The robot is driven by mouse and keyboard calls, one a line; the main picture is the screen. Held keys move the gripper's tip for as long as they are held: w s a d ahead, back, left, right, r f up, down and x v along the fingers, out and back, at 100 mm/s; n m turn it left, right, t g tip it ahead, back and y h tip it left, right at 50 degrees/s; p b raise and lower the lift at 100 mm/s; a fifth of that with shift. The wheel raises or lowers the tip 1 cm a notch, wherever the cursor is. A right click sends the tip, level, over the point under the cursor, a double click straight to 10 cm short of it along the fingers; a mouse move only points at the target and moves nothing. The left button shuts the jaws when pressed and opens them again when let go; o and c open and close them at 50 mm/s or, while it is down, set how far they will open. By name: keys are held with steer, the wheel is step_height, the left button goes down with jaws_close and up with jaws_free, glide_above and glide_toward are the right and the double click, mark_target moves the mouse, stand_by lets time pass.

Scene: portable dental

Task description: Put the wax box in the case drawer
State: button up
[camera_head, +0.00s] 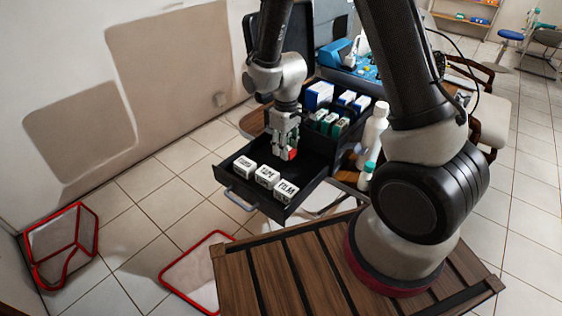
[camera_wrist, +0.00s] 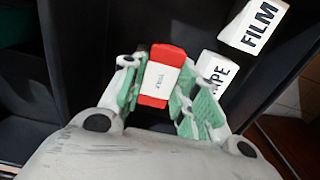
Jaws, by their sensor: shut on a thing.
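The wax box (camera_head: 291,154) is small and red with a white label. My gripper (camera_head: 285,149) is shut on it and points down over the open case drawer (camera_head: 262,206). In the wrist view the wax box (camera_wrist: 163,77) sits between the two green-padded fingers of the gripper (camera_wrist: 158,98). The drawer is black, pulled out, with its dark inside showing around the box. I cannot tell whether the box touches the drawer floor.
White lettered boxes stand along the drawer's front: one at left (camera_head: 244,166), TAPE (camera_head: 268,176) and FILM (camera_head: 286,190). The drawer floor behind them looks clear. Cartons (camera_head: 320,94) fill the case above. White bottles (camera_head: 373,135) stand to its right.

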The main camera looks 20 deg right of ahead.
mark_target(285, 167)
steer(key=shift+f, duration=2.8)
steer(key=o, duration=0.9)
steer(key=shift+f, duration=0.1)
